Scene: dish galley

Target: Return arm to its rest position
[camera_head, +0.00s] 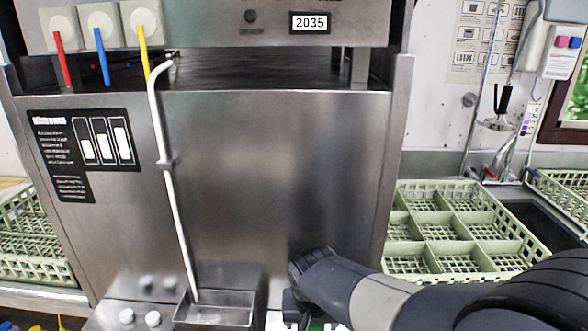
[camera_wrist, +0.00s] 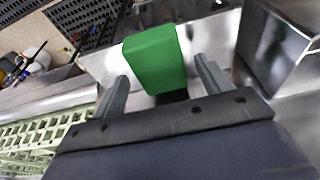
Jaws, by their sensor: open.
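My arm (camera_head: 380,300) reaches in from the lower right of the head view, in front of the steel machine. My gripper (camera_wrist: 161,68) shows in the wrist view with its two grey fingers apart. A green block (camera_wrist: 155,57) shows between and beyond the fingertips, with a dark part below it. I see no clear contact between block and fingers. In the head view the fingers are cut off or hidden at the bottom edge, where a sliver of green shows.
The steel machine (camera_head: 290,180) fills the middle. A small steel tray (camera_head: 215,312) with a white pipe above it stands at its front. Pale green racks stand at right (camera_head: 440,230) and left (camera_head: 30,240). A steel box (camera_wrist: 272,45) is right of the gripper.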

